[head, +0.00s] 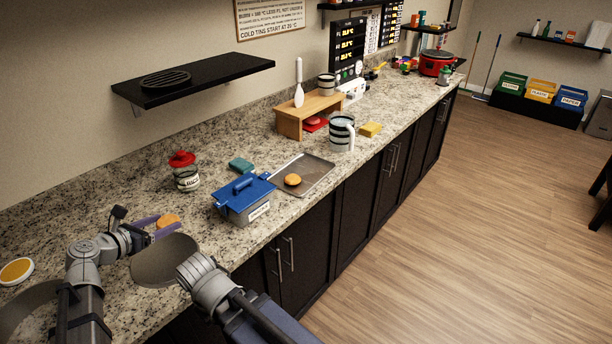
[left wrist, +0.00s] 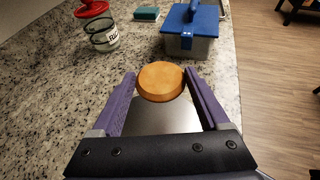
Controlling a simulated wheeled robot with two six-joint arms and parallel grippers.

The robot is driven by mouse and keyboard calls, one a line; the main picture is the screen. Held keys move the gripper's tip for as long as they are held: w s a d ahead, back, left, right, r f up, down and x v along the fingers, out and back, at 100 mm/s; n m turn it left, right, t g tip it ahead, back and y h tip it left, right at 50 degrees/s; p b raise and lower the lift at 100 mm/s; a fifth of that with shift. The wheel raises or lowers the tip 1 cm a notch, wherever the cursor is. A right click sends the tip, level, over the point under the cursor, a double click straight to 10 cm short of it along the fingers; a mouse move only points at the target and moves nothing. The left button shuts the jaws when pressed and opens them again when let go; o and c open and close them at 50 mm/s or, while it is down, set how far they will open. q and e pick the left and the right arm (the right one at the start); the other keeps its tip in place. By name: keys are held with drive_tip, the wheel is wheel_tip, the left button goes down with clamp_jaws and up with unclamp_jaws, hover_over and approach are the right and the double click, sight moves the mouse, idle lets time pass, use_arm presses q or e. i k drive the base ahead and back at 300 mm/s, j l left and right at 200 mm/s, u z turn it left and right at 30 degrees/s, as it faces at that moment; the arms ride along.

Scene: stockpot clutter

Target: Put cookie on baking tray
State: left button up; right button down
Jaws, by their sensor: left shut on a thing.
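My left gripper (head: 158,224), with purple fingers, is shut on an orange-brown round cookie (head: 168,219) near the front left of the counter. The left wrist view shows the cookie (left wrist: 160,82) held between the two fingertips (left wrist: 160,84). The baking tray (head: 318,172) is a flat grey metal sheet near the counter's front edge, further along to the right. Another round cookie (head: 292,180) lies on it. The held cookie is well apart from the tray. My right arm shows at the bottom, but its gripper is not visible.
A blue-lidded box (head: 244,199) stands between my left gripper and the tray. A red-lidded jar (head: 184,172) and a teal sponge (head: 241,165) are behind. A grey rounded surface (head: 160,268) lies below the gripper.

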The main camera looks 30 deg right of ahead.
sight(311, 167)
drive_tip(key=l+z, duration=0.6)
drive_tip(key=z, duration=0.15)
drive_tip(key=i+l+z, duration=0.15)
drive_tip(key=l+z, duration=0.2)
drive_tip(key=i+l+z, duration=0.4)
drive_tip(key=i+l+u, duration=0.1)
drive_tip(key=i+u, duration=0.15)
drive_tip(key=u, duration=0.15)
drive_tip(key=i+l+u, duration=0.15)
drive_tip(key=u, duration=0.25)
drive_tip(key=i+l+u, duration=0.2)
drive_tip(key=u, duration=0.2)
drive_tip(key=i+l+u, duration=0.15)
drive_tip(key=l+u, duration=0.2)
